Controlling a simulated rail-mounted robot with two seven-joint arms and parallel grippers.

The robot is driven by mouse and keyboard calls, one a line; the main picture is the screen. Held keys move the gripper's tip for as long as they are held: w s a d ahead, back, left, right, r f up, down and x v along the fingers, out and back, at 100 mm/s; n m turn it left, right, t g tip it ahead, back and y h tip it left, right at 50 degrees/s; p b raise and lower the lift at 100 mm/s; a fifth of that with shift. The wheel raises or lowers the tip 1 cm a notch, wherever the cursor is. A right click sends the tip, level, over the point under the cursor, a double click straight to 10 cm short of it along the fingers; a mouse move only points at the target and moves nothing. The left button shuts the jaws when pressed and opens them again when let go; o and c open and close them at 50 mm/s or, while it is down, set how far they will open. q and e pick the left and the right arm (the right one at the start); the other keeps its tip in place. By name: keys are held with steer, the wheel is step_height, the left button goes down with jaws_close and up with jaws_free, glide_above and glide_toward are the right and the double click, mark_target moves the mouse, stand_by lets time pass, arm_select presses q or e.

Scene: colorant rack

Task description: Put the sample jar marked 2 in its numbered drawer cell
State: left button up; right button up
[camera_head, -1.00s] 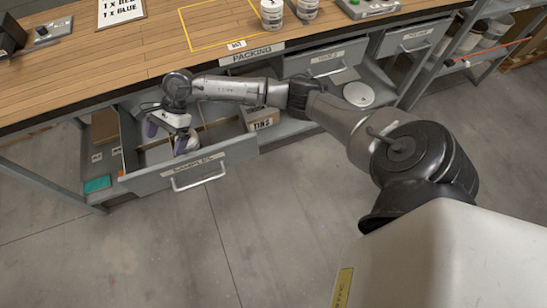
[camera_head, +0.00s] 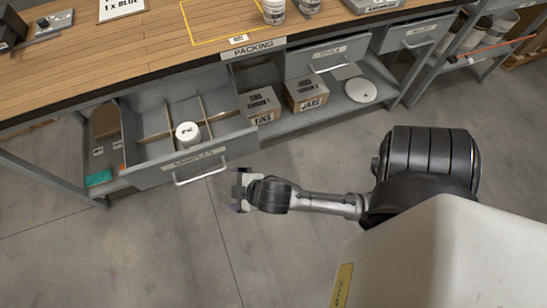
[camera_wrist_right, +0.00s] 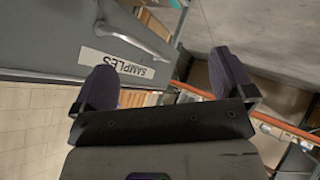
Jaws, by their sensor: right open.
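A small white-lidded sample jar (camera_head: 188,133) stands in the open samples drawer (camera_head: 180,172), in the front middle cell between the wooden dividers. The mark on its lid is too small to read for sure. Cell numbers cannot be read. My right gripper (camera_head: 241,190) is open and empty, outside the drawer, to the right of its handle and in front of the bench. In the right wrist view its two dark fingers (camera_wrist_right: 165,82) are spread with nothing between them, and the drawer front (camera_wrist_right: 55,35) with its SAMPLES label lies beyond. My left gripper is not in view.
Cardboard boxes marked TINS (camera_head: 259,106) and JARS (camera_head: 306,93) and a white round lid (camera_head: 361,91) sit on the lower shelf. The wooden benchtop (camera_head: 130,50) carries a white tub (camera_head: 273,11) at the back. The floor in front is clear.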

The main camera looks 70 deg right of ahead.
steer(key=s+a+f+m+g+y, duration=0.1)
steer(key=s+g, duration=0.4)
steer(key=s, duration=0.7)
steer(key=a+f+m, duration=0.1)
steer(key=m, duration=0.1)
steer(key=shift+s+f+m+g+y, duration=0.2)
steer(key=shift+s+m+g+y, duration=0.2)
